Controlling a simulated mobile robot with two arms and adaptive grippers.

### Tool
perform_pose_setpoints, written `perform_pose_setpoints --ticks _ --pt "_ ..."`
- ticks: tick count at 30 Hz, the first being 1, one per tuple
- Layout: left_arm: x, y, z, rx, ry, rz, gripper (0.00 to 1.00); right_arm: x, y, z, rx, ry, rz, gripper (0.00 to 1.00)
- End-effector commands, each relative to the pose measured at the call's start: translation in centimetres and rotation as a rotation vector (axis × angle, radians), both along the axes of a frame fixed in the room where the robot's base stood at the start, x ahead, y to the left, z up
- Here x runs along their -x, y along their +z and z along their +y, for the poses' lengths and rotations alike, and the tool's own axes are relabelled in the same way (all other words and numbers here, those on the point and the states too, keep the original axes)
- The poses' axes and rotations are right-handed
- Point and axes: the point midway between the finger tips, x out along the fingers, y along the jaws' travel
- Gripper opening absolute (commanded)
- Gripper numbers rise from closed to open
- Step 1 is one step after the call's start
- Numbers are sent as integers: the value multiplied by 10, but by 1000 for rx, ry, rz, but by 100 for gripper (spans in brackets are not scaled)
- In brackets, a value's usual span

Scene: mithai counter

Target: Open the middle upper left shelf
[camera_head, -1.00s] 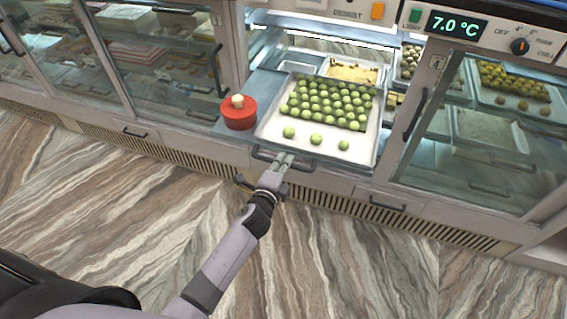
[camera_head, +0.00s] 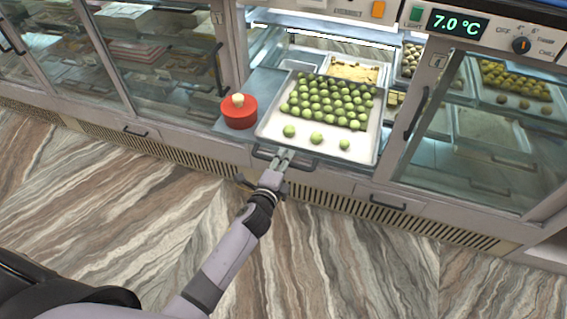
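The middle section of the counter has no glass front across its upper shelf, which holds a steel tray (camera_head: 367,147) with rows of green round sweets (camera_head: 325,97). A dark bar handle (camera_head: 262,154) sits on the front edge just below the tray. My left gripper (camera_head: 284,156) reaches up from below, with its fingertips at this handle. The fingers partly cover the handle, and I cannot tell whether they grip it. My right gripper is not in view.
A red round box (camera_head: 239,112) with a pale knob stands left of the tray. Glass-fronted cases flank the middle section, with upright handles (camera_head: 218,70) beside it. Small drawer handles (camera_head: 388,203) sit lower down. The marble-patterned floor (camera_head: 330,260) is clear.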

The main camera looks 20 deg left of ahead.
Motion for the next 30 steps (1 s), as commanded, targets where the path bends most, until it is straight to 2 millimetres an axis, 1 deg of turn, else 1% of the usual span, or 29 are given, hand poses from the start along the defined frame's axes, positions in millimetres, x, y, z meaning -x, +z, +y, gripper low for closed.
perform_pose_setpoints --ticks 1,5,8,15,18,21,24,30 --pt "1 0 0 0 0 0 33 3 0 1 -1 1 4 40" --pt "11 1 1 -1 0 1 33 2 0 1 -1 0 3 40" --pt "28 5 1 0 0 2 33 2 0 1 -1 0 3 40" --pt "80 15 2 0 -1 3 33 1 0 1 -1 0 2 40" --pt "96 19 3 1 0 3 33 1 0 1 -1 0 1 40" --pt "108 21 4 1 0 2 33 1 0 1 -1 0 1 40" --pt "115 23 4 0 1 1 33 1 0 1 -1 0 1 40" --pt "118 24 4 -1 1 0 33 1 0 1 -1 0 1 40"
